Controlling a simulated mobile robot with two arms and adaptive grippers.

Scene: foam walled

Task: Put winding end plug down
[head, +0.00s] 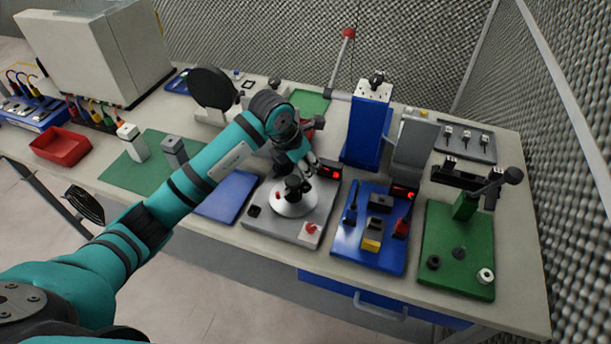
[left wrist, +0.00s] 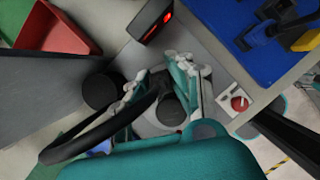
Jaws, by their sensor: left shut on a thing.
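My left gripper (head: 297,176) reaches in over the grey station at the middle of the bench, above its round white plate (head: 294,207). The gripper is shut on a dark round piece, which I take to be the winding end plug; in the left wrist view the plug (left wrist: 172,108) shows between the fingers of the left gripper (left wrist: 178,88). The fingers and arm hide part of it, and I cannot tell whether it touches the plate. My right gripper is not in view.
The grey station (head: 267,222) carries a red knob (head: 310,229) and a red display (head: 327,170). A blue station (head: 370,252) and a green press base (head: 461,240) stand to the right. A blue mat (head: 229,197) lies left of the station. A red tray (head: 60,145) sits farther left.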

